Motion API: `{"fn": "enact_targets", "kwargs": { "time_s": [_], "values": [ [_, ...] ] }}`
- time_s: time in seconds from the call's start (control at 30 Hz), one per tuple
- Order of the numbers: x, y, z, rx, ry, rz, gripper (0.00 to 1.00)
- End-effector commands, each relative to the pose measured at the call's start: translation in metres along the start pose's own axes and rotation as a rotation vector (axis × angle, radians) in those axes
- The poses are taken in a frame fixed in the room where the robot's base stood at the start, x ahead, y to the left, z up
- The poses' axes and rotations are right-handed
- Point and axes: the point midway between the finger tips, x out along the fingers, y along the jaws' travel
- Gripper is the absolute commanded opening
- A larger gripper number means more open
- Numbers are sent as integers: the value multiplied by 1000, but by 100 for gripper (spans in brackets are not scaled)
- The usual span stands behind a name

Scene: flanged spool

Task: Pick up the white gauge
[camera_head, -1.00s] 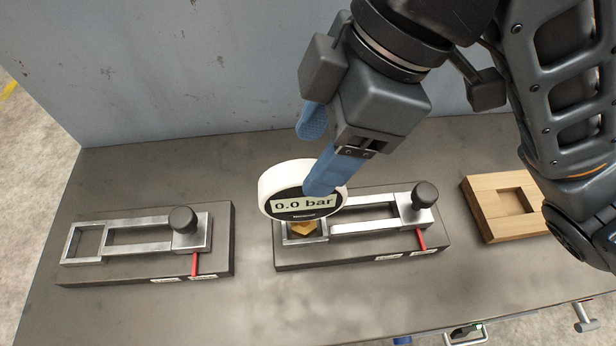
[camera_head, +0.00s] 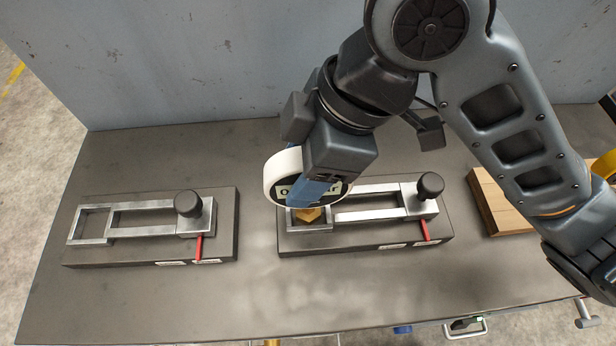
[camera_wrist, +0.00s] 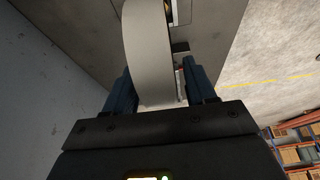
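The white gauge (camera_head: 274,178) stands upright at the left end of the middle clamp fixture (camera_head: 432,236), with a brass fitting (camera_head: 308,214) below it. My gripper (camera_head: 307,190) is over the gauge, and its blue fingers cover most of the dark face and display. In the wrist view, the gauge's pale rim (camera_wrist: 150,55) lies between the two fingers of my gripper (camera_wrist: 160,85). The fingers are apart; a gap shows between the gauge and the right finger. The left finger is close to the rim, and I cannot tell if it touches.
A similar empty clamp fixture (camera_head: 225,248) with a black knob and red lever lies at the left. A wooden block (camera_head: 490,205) lies at the right, partly behind my arm. The front of the table (camera_head: 200,300) is clear.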

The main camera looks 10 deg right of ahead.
Motion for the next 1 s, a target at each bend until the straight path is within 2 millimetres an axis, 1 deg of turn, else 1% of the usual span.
{"fn": "enact_targets", "kwargs": {
  "time_s": [0.03, 0.07, 0.5, 0.57, 0.87, 1.0],
  "values": [
    [0, 0, 0, 0, 0, 0, 50],
    [0, 0, 0, 0, 0, 0, 47],
    [0, 0, 0, 0, 0, 0, 5],
    [0, 0, 0, 0, 0, 0, 0],
    [-1, 0, 0, -1, 1, 1, 0],
    [-4, 0, -2, -2, 1, 2, 0]
  ]
}}
